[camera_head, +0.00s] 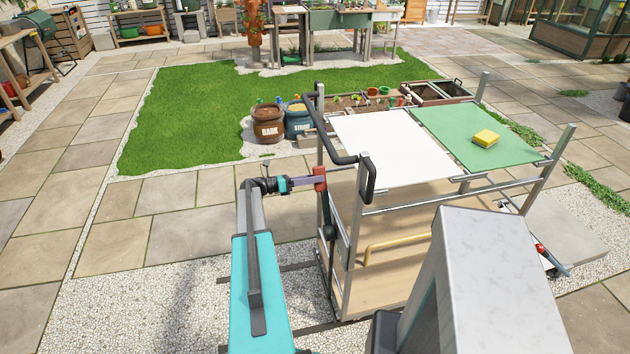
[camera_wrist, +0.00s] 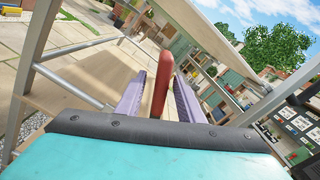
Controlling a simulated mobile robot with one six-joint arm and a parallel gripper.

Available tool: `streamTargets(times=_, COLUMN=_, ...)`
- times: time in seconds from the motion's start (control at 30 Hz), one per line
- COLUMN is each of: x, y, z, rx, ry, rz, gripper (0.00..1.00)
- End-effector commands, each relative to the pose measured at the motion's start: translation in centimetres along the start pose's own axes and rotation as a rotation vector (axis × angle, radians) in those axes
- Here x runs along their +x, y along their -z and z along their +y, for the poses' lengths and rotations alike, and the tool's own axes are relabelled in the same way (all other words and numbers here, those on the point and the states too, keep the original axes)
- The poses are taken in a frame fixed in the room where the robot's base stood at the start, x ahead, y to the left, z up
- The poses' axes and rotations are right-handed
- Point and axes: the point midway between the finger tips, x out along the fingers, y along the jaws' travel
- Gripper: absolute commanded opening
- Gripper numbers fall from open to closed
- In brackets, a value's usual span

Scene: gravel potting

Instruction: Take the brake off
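The cart (camera_head: 385,235) stands at the right of centre in the head view. A dark lever (camera_head: 326,214) with a red grip (camera_head: 320,179) is on its near left side. I take this for the brake lever. My gripper (camera_head: 305,182) reaches the red grip from the left, with its purple fingers level with it. In the wrist view, the red grip (camera_wrist: 161,86) stands between the two purple fingers of my gripper (camera_wrist: 158,98). A narrow gap seems to show on each side, so the fingers look open around the grip. Whether either finger touches it is hard to tell.
The cart carries a white panel (camera_head: 385,147) and a green panel (camera_head: 470,134) with a yellow sponge (camera_head: 485,138). A black push handle (camera_head: 366,180) and metal posts are close to my gripper. Paving at left is clear.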

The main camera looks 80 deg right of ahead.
Motion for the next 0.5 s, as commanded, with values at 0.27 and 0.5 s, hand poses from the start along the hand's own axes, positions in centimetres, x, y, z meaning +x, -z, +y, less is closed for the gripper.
streamTargets(times=0.27, x=-0.4, y=-0.1, z=0.0, rx=0.002, ry=0.0, rz=-0.001, gripper=0.34)
streamTargets(times=0.5, x=-2.4, y=0.1, z=0.1, rx=0.003, ry=-0.001, rz=-0.001, gripper=0.34)
